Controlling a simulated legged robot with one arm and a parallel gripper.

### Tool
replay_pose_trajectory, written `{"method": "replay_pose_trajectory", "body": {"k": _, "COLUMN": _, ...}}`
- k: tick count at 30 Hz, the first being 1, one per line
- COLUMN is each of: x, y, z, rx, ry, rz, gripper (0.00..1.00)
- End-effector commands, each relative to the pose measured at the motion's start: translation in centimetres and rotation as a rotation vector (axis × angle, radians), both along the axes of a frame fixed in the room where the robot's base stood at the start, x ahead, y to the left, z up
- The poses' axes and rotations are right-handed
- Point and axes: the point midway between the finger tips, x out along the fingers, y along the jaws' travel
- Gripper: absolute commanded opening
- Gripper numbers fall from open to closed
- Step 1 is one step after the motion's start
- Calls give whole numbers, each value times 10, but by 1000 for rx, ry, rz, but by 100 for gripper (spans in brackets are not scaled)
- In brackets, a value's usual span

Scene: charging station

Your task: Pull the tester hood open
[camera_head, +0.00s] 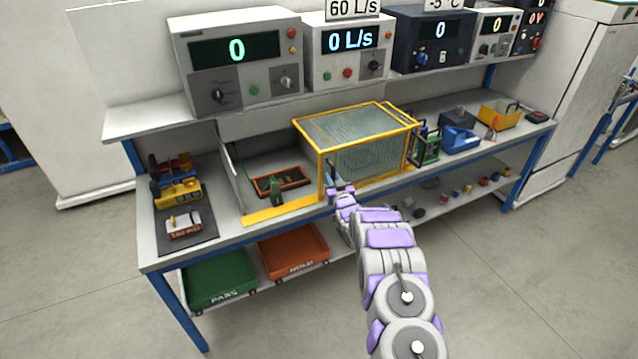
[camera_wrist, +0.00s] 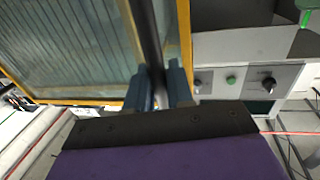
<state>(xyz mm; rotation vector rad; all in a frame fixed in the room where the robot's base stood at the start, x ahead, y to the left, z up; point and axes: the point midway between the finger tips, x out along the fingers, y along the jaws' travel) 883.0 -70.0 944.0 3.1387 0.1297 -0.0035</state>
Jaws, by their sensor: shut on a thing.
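The tester hood (camera_head: 352,125) is a clear box with a yellow frame on the middle of the bench. An orange-edged board (camera_head: 293,178) and a small green part (camera_head: 276,188) lie uncovered to its left. My gripper (camera_head: 334,181) is at the hood's front left corner. In the wrist view, the hood's ribbed clear panel (camera_wrist: 65,45) fills the upper left. A dark upright bar (camera_wrist: 146,35), seemingly the hood's handle, runs between my gripper's fingers (camera_wrist: 158,88), which are shut on it. The gripped part is mostly hidden.
Instruments with lit displays (camera_head: 237,50) stand on the shelf above. A dark mat (camera_head: 190,228) with parts is at the bench's left. A blue bin (camera_head: 461,139) and a yellow bin (camera_head: 499,115) stand right of the hood. Green (camera_head: 219,278) and orange (camera_head: 294,252) trays sit below.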

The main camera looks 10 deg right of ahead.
Motion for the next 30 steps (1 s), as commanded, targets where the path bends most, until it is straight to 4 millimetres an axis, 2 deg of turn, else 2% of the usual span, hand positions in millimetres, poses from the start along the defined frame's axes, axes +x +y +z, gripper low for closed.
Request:
{"method": "replay_pose_trajectory", "body": {"k": 4, "x": 3, "y": -9, "z": 1, "rx": 1, "ry": -3, "rz": -1, "gripper": 0}}
{"method": "replay_pose_trajectory", "body": {"k": 15, "x": 3, "y": -10, "z": 2, "rx": 0, "ry": -4, "rz": 0, "gripper": 0}}
{"method": "replay_pose_trajectory", "body": {"k": 16, "x": 3, "y": -10, "z": 2, "rx": 0, "ry": -4, "rz": 0, "gripper": 22}}
{"method": "replay_pose_trajectory", "body": {"k": 21, "x": 3, "y": -9, "z": 1, "rx": 0, "ry": -3, "rz": 1, "gripper": 38}}
{"method": "replay_pose_trajectory", "body": {"k": 30, "x": 2, "y": -9, "z": 0, "rx": 1, "ry": -1, "rz": 1, "gripper": 38}}
